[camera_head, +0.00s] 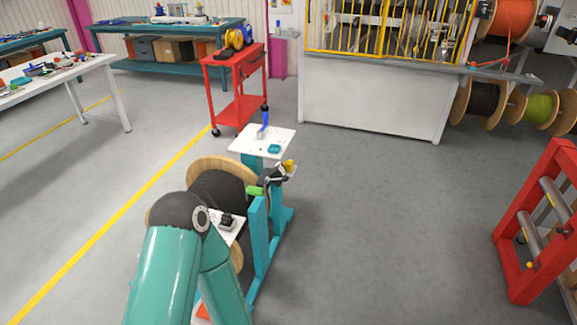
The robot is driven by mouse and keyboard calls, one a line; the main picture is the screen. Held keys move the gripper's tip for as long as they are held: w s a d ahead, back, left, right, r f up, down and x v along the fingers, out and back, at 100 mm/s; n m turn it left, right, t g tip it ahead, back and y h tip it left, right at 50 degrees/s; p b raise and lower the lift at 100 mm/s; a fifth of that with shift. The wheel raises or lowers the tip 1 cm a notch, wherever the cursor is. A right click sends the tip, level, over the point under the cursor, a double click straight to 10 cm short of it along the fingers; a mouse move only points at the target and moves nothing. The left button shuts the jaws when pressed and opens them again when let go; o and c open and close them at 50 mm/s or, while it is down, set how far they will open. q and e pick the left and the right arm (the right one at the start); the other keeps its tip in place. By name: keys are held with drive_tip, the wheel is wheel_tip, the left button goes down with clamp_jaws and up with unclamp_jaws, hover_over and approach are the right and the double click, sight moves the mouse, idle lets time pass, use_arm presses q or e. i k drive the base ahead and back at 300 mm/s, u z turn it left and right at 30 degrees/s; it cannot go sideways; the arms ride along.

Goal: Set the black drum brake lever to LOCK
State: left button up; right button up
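The black drum (214,190) is a reel with wooden flanges, held in a teal stand (259,240) left of the picture's centre. A small dark fitting (273,177) sits at the top of the stand's right side, with a green piece (255,191) and a yellow piece (289,166) beside it. I cannot tell which part is the brake lever or how it is set. My teal arm with a black joint comes up from the bottom and hides the drum's lower left part. I see no gripper fingers in the view.
A white-topped stand (245,140) with a blue upright piece (265,121) is just behind the drum. A red cart (237,110) stands farther back. A red rack (527,265) with rollers is at the right. The grey floor between drum and rack is clear.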

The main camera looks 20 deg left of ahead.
sight(285, 178)
drive_tip(key=u, duration=0.15)
drive_tip(key=i, duration=2.15)
drive_tip(key=u, duration=0.2)
